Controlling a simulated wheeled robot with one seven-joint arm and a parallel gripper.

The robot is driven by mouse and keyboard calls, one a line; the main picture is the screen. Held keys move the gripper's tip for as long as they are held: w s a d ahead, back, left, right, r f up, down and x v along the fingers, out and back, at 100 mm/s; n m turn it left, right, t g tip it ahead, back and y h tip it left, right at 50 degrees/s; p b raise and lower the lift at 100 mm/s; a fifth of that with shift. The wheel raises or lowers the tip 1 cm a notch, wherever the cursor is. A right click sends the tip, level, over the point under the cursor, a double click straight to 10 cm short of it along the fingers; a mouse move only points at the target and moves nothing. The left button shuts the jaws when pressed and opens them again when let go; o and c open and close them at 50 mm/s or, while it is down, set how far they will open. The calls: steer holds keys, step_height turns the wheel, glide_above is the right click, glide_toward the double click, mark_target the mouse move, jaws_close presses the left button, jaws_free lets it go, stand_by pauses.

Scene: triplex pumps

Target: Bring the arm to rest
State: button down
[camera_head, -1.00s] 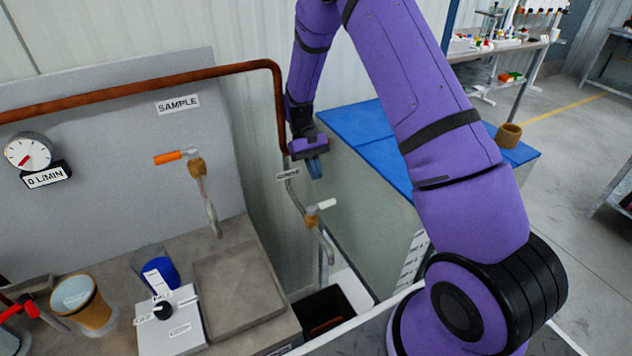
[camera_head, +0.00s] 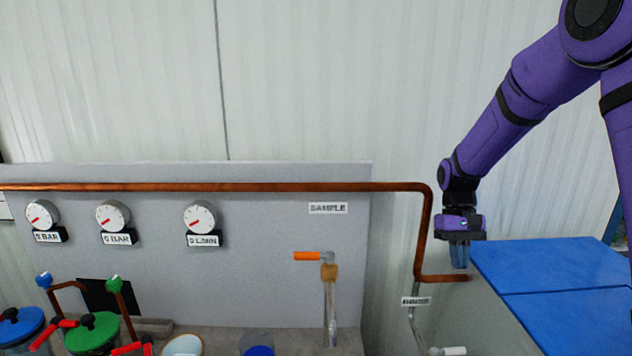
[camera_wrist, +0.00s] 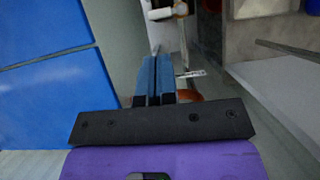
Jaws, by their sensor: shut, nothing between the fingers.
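My purple arm comes in from the upper right in the head view. My gripper (camera_head: 459,256) points down, with blue fingers closed together and nothing between them. It hangs near the lower bend of the copper pipe (camera_head: 427,232), just left of the blue-topped cabinet (camera_head: 560,270). I cannot tell whether it touches the pipe. In the wrist view the shut blue fingers (camera_wrist: 153,75) show above a dark bar, with the blue top (camera_wrist: 50,100) at left.
A grey panel (camera_head: 270,260) carries several gauges and an orange-handled sample tap (camera_head: 308,256). A white-handled tap (camera_head: 447,351) is below my gripper. Jars with green (camera_head: 92,328) and blue lids stand at lower left. The wall above is clear.

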steer(key=s+r+t, duration=0.5)
steer(key=s+r, duration=0.7)
steer(key=r, duration=0.3)
steer(key=s+r+t, duration=0.4)
steer(key=s+t, duration=0.1)
steer(key=s, duration=0.9)
steer(key=shift+s+a+r, duration=0.15)
steer(key=shift+a, duration=0.25)
